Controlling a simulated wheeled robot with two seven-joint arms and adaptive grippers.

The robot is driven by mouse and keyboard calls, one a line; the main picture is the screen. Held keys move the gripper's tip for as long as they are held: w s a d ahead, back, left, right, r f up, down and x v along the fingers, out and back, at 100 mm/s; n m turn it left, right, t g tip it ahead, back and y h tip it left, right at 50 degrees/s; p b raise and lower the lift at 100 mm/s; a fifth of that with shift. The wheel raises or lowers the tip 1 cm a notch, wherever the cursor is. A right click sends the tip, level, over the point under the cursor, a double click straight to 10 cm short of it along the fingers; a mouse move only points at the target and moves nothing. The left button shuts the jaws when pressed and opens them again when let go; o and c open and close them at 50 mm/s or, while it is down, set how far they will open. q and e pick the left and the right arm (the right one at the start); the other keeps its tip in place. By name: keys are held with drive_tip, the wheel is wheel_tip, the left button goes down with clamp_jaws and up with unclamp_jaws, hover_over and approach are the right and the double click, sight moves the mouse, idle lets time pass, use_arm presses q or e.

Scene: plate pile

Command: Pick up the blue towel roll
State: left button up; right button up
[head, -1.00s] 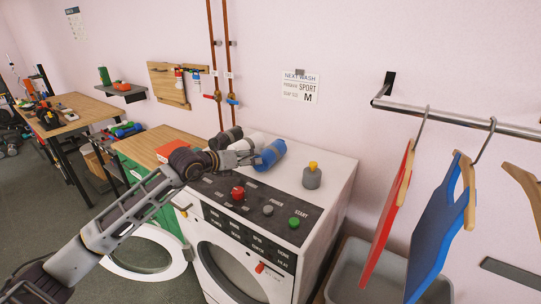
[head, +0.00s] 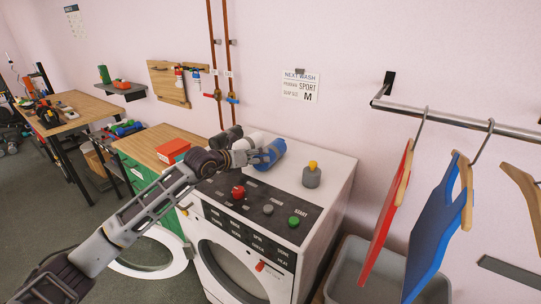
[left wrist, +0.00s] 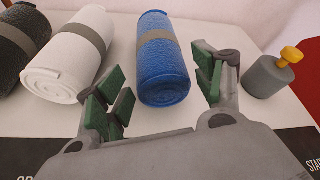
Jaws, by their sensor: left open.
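The blue towel roll (head: 269,154) lies on top of the white washing machine (head: 331,170), with a grey band around it. In the left wrist view the blue roll (left wrist: 162,68) lies ahead, between the green-padded fingers of my open left gripper (left wrist: 163,98). The fingers are apart from it and nothing is held. In the head view my left gripper (head: 248,157) is at the roll's near left side and hides part of it. My right gripper is in neither view.
A white towel roll (left wrist: 75,55) and a dark roll (left wrist: 22,45) lie left of the blue one. A grey bottle with a yellow top (head: 312,175) stands to the right. The machine's round door (head: 150,253) hangs open.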

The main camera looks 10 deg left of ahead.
sight(270, 154)
use_arm(q)
drive_tip(key=shift+p+x, duration=0.6)
drive_tip(key=shift+x, duration=1.75)
drive_tip(key=shift+a+f, duration=0.1)
drive_tip(key=c, duration=0.9)
